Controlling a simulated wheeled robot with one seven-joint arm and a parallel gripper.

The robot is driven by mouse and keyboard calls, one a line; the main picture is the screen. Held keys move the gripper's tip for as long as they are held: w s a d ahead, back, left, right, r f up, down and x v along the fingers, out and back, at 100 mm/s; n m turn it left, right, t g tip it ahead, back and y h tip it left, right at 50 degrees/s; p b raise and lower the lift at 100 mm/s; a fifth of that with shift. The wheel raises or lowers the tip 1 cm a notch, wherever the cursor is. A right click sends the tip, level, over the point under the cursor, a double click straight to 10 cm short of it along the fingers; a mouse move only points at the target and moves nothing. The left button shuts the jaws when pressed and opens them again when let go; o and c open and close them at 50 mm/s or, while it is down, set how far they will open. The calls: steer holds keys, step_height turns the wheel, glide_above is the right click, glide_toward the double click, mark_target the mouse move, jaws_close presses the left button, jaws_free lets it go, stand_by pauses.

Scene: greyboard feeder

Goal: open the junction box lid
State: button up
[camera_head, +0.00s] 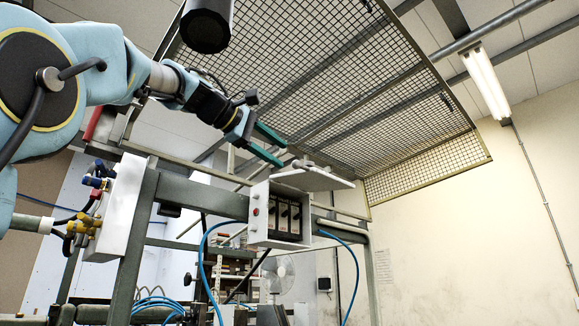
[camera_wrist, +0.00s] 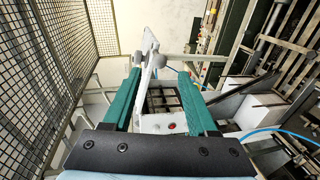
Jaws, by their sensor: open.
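The junction box (camera_head: 256,214) is a pale box on the grey frame, with dark switches visible inside its open front. Its white lid (camera_head: 318,181) stands swung up above the opening, roughly level in the head view. A grey handle (camera_head: 303,164) is on the lid's upper face. My gripper (camera_head: 285,154) is open and empty, with its green fingers just left of the handle. In the wrist view, the lid (camera_wrist: 149,66) shows nearly edge-on between my fingers (camera_wrist: 159,73), and the box (camera_wrist: 163,125) lies below. Contact with the lid cannot be told.
A mesh guard (camera_head: 350,80) hangs overhead. A grey frame post (camera_head: 133,245) and a white box with coloured fittings (camera_head: 119,210) stand at left. Blue hoses (camera_head: 203,265) loop below the junction box. Open room lies toward the bare wall (camera_head: 480,210) at right.

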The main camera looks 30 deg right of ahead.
steer(key=v, duration=0.3)
steer(key=shift+s+a, duration=0.1)
steer(key=shift+a, duration=0.1)
stand_by(0.4)
